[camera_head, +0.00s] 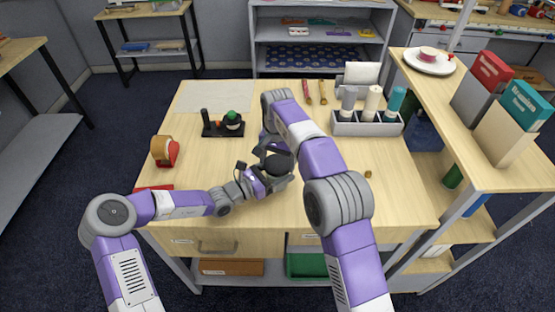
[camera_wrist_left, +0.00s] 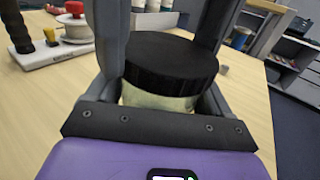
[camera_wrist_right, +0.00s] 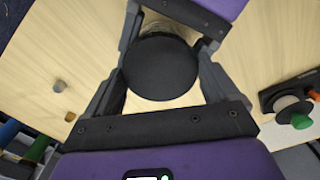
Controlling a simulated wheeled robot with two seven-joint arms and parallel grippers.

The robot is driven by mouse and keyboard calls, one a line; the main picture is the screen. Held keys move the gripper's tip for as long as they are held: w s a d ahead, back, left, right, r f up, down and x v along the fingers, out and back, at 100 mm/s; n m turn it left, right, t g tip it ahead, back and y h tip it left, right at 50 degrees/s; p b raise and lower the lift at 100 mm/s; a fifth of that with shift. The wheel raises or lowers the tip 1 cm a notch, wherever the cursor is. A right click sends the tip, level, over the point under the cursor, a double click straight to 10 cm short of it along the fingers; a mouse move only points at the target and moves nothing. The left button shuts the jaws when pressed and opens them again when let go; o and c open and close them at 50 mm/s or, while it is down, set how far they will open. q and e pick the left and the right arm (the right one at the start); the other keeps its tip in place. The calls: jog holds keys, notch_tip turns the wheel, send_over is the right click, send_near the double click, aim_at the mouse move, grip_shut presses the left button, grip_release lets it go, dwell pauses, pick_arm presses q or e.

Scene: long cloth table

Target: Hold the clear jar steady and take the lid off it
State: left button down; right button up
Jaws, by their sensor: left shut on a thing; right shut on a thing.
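The jar shows pale glass or contents below its lid in the left wrist view (camera_wrist_left: 155,97). Its wide black lid (camera_head: 277,165) sits on top, and the lid also shows in the left wrist view (camera_wrist_left: 170,55) and the right wrist view (camera_wrist_right: 160,67). My left gripper (camera_head: 264,178) is shut on the jar from the left side, low over the table. My right gripper (camera_head: 268,150) has its fingers on both sides of the lid and is shut on it. Much of the jar is hidden by the grippers and lid.
The wooden table (camera_head: 210,165) holds a black stand with a green-topped spool (camera_head: 232,121), a red tape dispenser (camera_head: 165,152) at left and a grey caddy (camera_head: 366,126) with bottles. A small brass piece (camera_head: 367,174) lies right of my right arm. A raised shelf (camera_head: 480,140) borders the right.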

jog(key=n, duration=0.3)
jog(key=o, duration=0.9)
jog(key=shift+r, duration=0.1)
